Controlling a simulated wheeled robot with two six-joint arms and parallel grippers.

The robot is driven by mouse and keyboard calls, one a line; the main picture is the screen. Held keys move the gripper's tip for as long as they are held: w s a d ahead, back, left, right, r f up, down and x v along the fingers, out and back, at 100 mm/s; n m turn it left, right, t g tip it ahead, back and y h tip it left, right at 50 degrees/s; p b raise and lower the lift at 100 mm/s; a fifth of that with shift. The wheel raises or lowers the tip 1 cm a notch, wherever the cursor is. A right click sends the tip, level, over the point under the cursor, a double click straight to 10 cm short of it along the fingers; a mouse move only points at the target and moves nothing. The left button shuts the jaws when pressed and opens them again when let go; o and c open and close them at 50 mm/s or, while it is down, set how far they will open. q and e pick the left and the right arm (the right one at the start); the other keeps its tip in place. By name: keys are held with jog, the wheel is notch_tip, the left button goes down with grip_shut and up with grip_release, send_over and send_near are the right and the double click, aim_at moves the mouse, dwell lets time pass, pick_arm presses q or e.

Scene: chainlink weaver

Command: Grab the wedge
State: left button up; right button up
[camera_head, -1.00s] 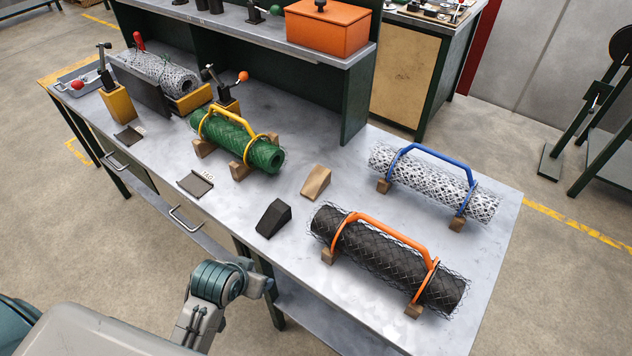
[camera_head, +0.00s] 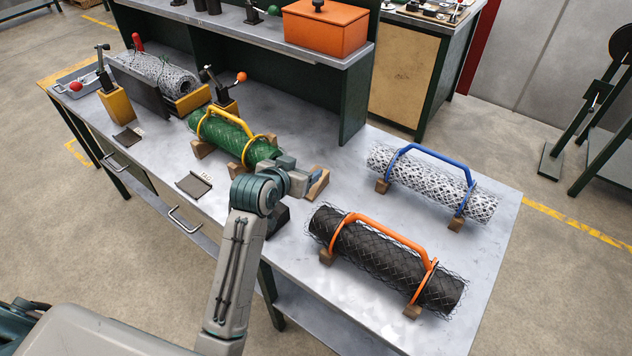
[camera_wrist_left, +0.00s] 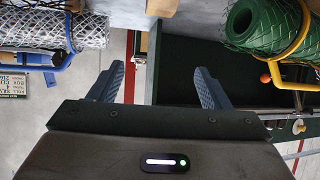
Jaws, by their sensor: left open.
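A light wooden wedge (camera_head: 318,193) sits on the grey bench between the green roll and the white roll, partly hidden by my left gripper. A black wedge (camera_head: 280,221) lies nearer the front edge, partly covered by my left arm. My left gripper (camera_head: 313,180) is at the wooden wedge in the head view; contact cannot be told. In the left wrist view its two blue fingers (camera_wrist_left: 160,82) are apart with nothing seen held between them. A wooden block, seemingly the wedge (camera_wrist_left: 162,8), shows at the top edge there. My right gripper is not in view.
A green mesh roll (camera_head: 228,138) with a yellow handle is close behind my gripper. A white roll (camera_head: 440,180) with a blue handle and a black roll (camera_head: 380,255) with an orange handle lie to the right. A dark shelf unit (camera_head: 355,105) stands behind.

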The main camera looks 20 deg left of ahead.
pick_arm(q)
send_near(316, 189)
jog(key=shift+w+a+r+p, duration=0.25)
jog(key=shift+w+r, duration=0.1)
jog(key=shift+w, duration=0.25)
jog(key=shift+w+a+r+p, duration=0.2)
jog(key=shift+w+a+r, duration=0.1)
jog(key=shift+w, duration=0.25)
jog(key=shift+w+f, duration=0.6)
jog(key=shift+w+d+f, duration=0.15)
jog(key=shift+w+f, duration=0.05)
jog(key=shift+w, duration=0.2)
jog(key=p+x, duration=0.1)
jog(key=x, duration=0.4)
jog(key=shift+w+f+p, duration=0.1)
jog(key=shift+w+p, duration=0.1)
jog(key=shift+p, duration=0.1)
jog(key=shift+c, duration=0.9)
jog(key=c, duration=0.9)
